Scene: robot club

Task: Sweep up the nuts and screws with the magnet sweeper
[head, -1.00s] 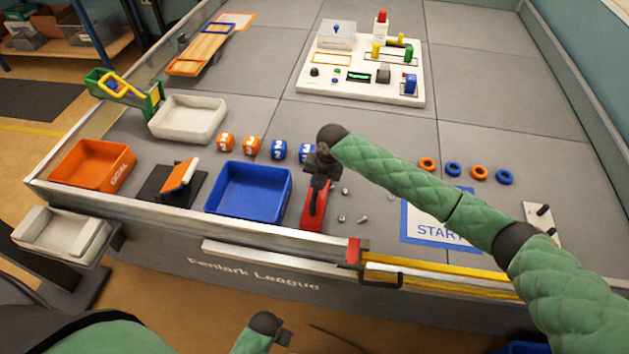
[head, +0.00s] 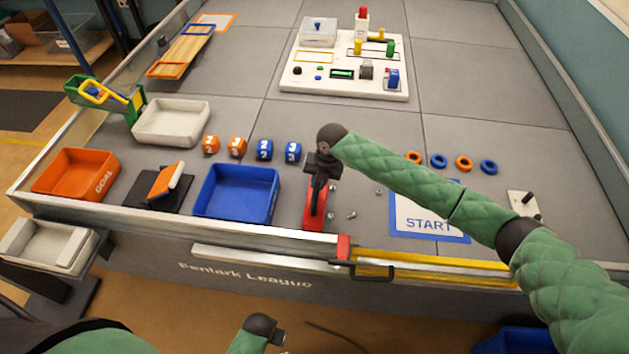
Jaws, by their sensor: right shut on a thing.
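The magnet sweeper (head: 315,212) is red with a dark handle and stands on the grey field just right of the blue tray. My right gripper (head: 322,170) is shut on its handle from above. Several small metal nuts and screws (head: 351,215) lie on the field close to the sweeper's right side. One more small piece (head: 378,192) lies farther right, near the START mat. The sweeper's underside is hidden, so I cannot tell whether anything clings to it. My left gripper (head: 279,336) is low at the bottom, outside the field; its jaws are unclear.
The blue tray (head: 199,205) is left of the sweeper. Orange and blue number cubes (head: 264,149) stand behind it. The START mat (head: 400,228) and several rings (head: 464,163) are to the right. The front wall with a yellow-framed section (head: 440,268) runs close before the sweeper.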

